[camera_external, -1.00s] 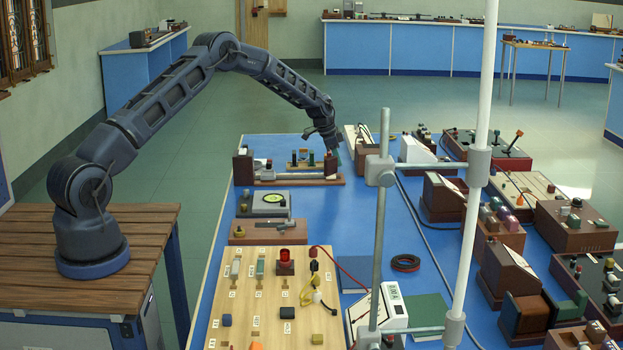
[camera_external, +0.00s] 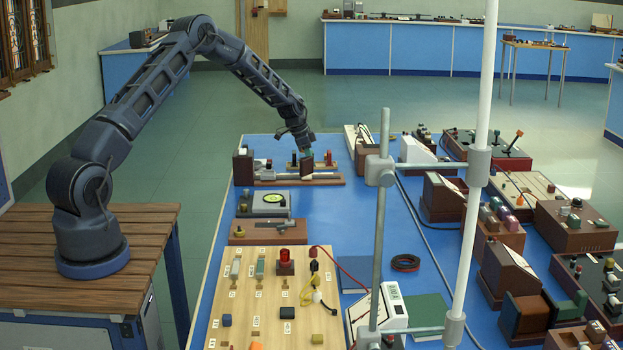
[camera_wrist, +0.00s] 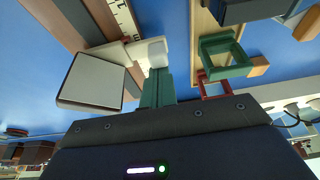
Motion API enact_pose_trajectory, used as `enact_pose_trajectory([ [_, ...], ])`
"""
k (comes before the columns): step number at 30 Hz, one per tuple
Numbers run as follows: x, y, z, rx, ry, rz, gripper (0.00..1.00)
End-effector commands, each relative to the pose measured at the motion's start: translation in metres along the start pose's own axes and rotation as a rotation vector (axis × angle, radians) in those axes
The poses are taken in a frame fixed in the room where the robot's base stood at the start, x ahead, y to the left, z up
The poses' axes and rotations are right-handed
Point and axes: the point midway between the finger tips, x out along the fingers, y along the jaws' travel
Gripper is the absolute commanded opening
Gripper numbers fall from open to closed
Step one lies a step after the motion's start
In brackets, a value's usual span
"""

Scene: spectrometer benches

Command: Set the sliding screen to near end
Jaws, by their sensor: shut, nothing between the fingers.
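A brown block (camera_external: 243,167) stands at the rail's left end. A scale (camera_wrist: 124,18) runs along the bench. A grey stand (camera_external: 379,230) rises in the foreground.

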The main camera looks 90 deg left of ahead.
Motion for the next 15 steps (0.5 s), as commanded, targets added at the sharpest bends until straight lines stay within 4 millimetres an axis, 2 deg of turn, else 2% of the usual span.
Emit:
enact_pose_trajectory([
  [3,-0.007,0.000,0.018,-0.001,0.000,0.001,0.00],
  [6,-0.009,0.001,0.025,0.000,0.000,0.001,0.00],
  [15,-0.010,0.000,0.030,0.000,-0.003,0.001,0.00],
])
